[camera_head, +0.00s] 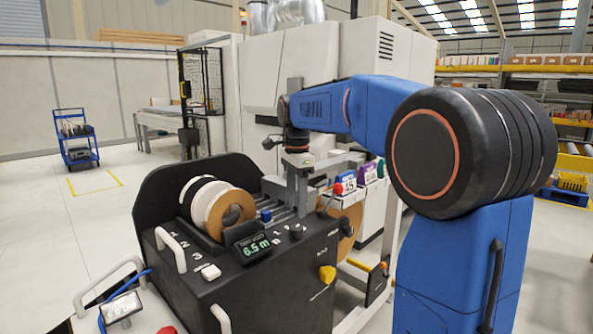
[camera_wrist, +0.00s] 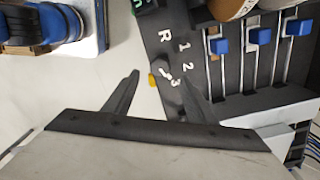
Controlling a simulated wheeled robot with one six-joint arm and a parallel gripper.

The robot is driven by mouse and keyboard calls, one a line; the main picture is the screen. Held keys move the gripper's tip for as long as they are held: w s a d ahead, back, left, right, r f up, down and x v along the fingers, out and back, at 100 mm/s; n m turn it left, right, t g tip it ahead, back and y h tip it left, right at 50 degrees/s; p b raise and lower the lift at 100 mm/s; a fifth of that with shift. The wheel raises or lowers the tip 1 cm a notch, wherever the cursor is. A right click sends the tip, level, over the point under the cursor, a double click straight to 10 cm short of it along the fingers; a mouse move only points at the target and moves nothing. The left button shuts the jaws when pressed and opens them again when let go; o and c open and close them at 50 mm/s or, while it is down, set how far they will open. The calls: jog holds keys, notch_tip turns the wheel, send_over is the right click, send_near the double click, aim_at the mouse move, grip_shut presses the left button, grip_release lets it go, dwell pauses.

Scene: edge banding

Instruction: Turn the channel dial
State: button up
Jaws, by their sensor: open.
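The channel dial (camera_wrist: 166,69) is a small black knob with a white pointer mark on the machine's dark panel. The characters R, 1, 2 and 3 are printed beside it; its pointer sits near the 3. In the head view the dial (camera_head: 296,231) shows small on the panel's top edge. My gripper (camera_wrist: 160,78) is open, with its two dark fingers apart and nothing held. In the wrist view the dial appears close to the gap between the fingertips, toward the right finger. My gripper (camera_head: 303,190) also hangs over the machine in the head view. I cannot tell whether it touches the dial.
A yellow knob (camera_head: 327,274) sits on the panel's front face. A display (camera_head: 250,245) reading 6.5 m, tape rolls (camera_head: 222,208) and a red-tipped lever (camera_head: 337,188) stand near. Blue clamps on rails (camera_wrist: 259,36) lie right of the dial in the wrist view.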

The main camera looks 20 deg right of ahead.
notch_tip(320, 180, up, 10)
jog(key=shift+r, duration=0.2)
dwell(0.6)
jog(key=s+a+f+n+t, duration=0.2)
jog(key=s+f+n, duration=0.7)
jog(key=s+f, duration=0.4)
jog(key=s+a+f+n+t, duration=0.2)
jog(key=s+f+n, duration=0.7)
jog(key=s, duration=1)
notch_tip(320, 180, down, 4)
jog(key=shift+a+f+n+t, duration=0.1)
jog(key=shift+a+n+t, duration=0.25)
jog(key=shift+a, duration=0.25)
